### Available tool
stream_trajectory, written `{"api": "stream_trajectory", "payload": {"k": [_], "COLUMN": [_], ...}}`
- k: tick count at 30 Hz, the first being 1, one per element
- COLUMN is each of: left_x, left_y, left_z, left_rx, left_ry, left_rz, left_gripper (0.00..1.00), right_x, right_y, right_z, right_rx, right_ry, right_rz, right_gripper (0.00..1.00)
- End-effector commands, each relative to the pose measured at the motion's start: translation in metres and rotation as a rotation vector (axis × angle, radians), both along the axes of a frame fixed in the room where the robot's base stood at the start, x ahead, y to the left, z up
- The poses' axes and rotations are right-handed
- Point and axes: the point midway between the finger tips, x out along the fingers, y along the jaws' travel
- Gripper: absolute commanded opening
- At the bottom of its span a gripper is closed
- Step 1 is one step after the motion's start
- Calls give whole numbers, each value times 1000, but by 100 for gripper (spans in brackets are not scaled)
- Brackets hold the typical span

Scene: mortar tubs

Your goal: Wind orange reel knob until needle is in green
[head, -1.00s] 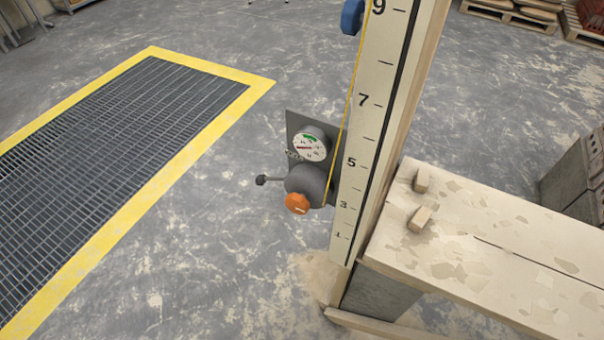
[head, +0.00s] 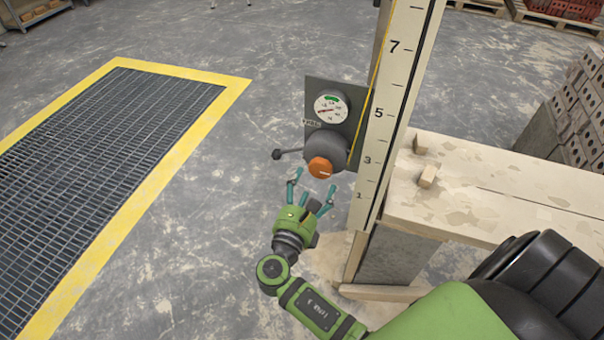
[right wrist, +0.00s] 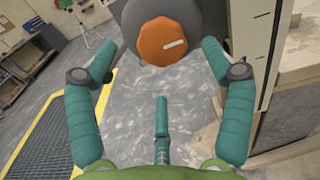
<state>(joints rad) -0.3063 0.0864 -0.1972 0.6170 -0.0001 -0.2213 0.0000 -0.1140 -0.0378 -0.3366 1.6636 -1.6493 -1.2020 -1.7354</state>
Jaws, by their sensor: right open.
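The orange knob (head: 320,167) is on the front of a dark grey reel (head: 325,147), on a grey plate beside the tall marked staff (head: 385,120). A round white gauge (head: 331,109) with a green patch at its top sits above the reel. Its needle is too small to place surely, but it looks outside the green. My right gripper (head: 311,188) is open and empty just below the knob, apart from it. In the right wrist view the knob (right wrist: 166,42) is ahead, between and beyond the spread fingers (right wrist: 160,85). My left gripper is not in view.
A yellow line (head: 371,85) runs up from the reel along the staff. A plank bench (head: 480,190) with two small wooden blocks stands at right. A yellow-edged floor grate (head: 110,160) lies left.

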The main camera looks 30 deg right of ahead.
Motion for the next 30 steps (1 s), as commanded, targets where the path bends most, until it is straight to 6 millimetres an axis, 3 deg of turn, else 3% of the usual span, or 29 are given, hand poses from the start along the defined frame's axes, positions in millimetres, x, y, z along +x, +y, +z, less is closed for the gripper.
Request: {"api": "stream_trajectory", "payload": {"k": [6, 12, 23, 27, 30], "left_x": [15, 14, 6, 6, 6], "left_y": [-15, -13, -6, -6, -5], "left_z": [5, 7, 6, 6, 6], "left_rx": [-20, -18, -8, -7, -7], "left_ry": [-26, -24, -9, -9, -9], "left_rz": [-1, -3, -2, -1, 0], "left_gripper": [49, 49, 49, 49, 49], "right_x": [22, 37, 41, 41, 41], "right_y": [-27, -44, -49, -49, -49], "right_z": [1, 0, -1, -1, -2], "right_rx": [-2, 1, 4, 5, 5], "right_ry": [-1, 1, 1, 1, 1], "right_rz": [0, 2, 2, 2, 2], "right_gripper": [82, 82, 82, 26, 25]}}
